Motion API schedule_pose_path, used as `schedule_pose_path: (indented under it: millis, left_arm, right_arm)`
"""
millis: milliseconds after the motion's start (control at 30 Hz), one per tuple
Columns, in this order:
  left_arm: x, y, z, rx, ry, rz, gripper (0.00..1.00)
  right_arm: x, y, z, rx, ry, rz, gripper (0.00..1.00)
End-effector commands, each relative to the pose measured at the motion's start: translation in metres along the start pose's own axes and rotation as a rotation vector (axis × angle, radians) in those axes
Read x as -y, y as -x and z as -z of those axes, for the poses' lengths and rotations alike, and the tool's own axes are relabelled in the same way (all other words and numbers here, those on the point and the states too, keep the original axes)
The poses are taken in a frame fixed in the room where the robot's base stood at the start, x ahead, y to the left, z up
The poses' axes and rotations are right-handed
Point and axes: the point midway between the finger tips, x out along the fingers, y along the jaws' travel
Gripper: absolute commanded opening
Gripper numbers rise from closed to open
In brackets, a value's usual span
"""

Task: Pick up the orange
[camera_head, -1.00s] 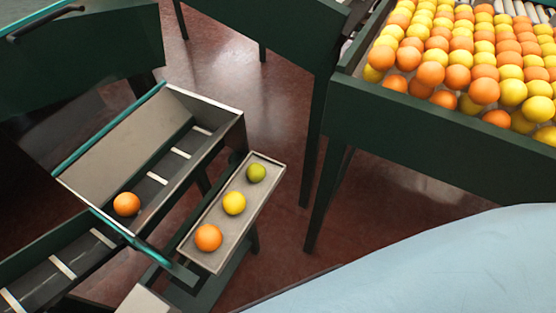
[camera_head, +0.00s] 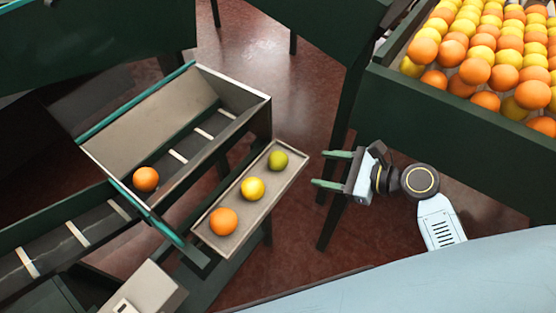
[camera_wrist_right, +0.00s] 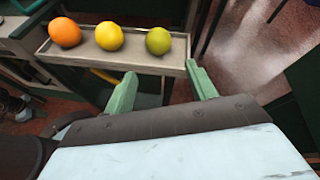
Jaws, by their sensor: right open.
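On a narrow grey tray (camera_head: 233,243) lie an orange (camera_head: 223,221) at the near end, a yellow fruit (camera_head: 253,188) in the middle and a green fruit (camera_head: 278,161) at the far end. Another orange (camera_head: 146,179) lies on the conveyor to the left. My right gripper (camera_head: 325,169) is open and empty, to the right of the tray and apart from it, its fingers pointing left. In the right wrist view the tray orange (camera_wrist_right: 65,32) is at the left, and the green fruit (camera_wrist_right: 158,41) is nearest the open fingers (camera_wrist_right: 163,82). My left gripper is not in view.
A conveyor (camera_head: 200,141) with white slats and raised side walls stands directly left of the tray. A large dark green bin (camera_head: 440,120) full of orange and yellow fruit stands at the upper right. Reddish floor shows between the tray and the bin.

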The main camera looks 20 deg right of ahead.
Motion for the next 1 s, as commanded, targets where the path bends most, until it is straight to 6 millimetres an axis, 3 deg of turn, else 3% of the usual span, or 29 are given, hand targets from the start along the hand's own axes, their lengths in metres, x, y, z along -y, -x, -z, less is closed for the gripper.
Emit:
schedule_pose_path:
  millis: [100,300,533,800,1000]
  left_arm:
    - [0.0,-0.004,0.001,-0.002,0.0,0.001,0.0]
    - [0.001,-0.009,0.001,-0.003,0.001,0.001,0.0]
    - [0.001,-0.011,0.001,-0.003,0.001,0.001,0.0]
    - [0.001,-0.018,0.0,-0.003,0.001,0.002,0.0]
    - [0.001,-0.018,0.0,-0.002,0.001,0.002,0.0]
  right_arm:
    - [0.0,-0.026,0.0,0.004,-0.001,-0.001,0.56]
    - [0.0,-0.058,0.0,0.001,0.001,0.001,0.56]
    - [-0.001,-0.075,-0.002,0.0,0.003,0.0,0.56]
    - [-0.002,-0.113,-0.006,0.0,0.002,0.001,0.56]
    - [-0.002,-0.119,-0.007,-0.002,0.003,0.0,0.56]
